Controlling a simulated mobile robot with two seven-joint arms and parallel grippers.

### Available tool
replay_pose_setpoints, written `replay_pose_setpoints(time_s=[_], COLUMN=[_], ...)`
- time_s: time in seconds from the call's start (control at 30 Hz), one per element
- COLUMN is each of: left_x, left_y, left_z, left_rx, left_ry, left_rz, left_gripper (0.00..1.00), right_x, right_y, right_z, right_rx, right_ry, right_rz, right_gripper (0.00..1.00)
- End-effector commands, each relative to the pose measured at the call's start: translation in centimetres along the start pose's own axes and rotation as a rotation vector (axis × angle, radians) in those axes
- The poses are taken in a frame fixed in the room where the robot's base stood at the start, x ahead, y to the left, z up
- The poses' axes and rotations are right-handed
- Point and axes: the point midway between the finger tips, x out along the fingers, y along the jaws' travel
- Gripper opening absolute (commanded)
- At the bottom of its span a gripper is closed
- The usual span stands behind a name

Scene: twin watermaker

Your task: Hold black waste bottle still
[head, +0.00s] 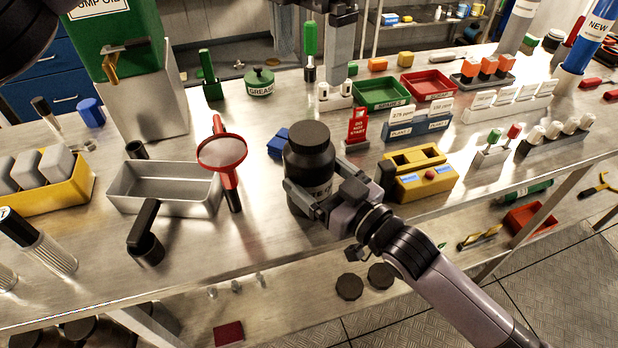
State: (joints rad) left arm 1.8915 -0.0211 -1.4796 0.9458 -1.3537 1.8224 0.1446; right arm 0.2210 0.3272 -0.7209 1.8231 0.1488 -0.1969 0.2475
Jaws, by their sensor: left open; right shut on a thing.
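The black waste bottle (308,150) stands upright near the front edge of the steel bench, with a wide black cap. My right gripper (305,200) comes in from the lower right and is shut on the bottle's body, low down. Its fingers and wrist hide part of the bottle's lower right side and label. Only a dark part of my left arm shows at the top left corner; I cannot see the jaws of my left gripper.
A red-rimmed magnifier (222,152) and an empty metal tray (165,190) stand left of the bottle. A small blue block (277,141) sits close behind it. The bench's front edge lies just below.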

Motion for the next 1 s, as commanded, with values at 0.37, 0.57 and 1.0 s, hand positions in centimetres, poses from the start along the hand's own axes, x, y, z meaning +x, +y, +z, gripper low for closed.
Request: replay_pose_setpoints(time_s=[0.37, 0.57, 1.0], left_x=[0.1, 0.2, 0.7], left_y=[0.0, 0.0, 0.0], left_z=[0.0, 0.0, 0.0], left_rx=[0.0, 0.0, 0.0], left_ry=[0.0, 0.001, 0.0], left_rz=[0.0, 0.0, 0.0], left_gripper=[0.95, 0.95, 0.95], right_x=[0.0, -1.0, -6.7], right_y=[0.0, 0.0, 0.0], right_z=[0.1, 0.2, 0.2], right_rx=[0.002, 0.001, 0.003], right_ry=[-0.002, -0.003, -0.003], right_rz=[0.0, 0.0, 0.0], right_gripper=[1.0, 1.0, 1.0])
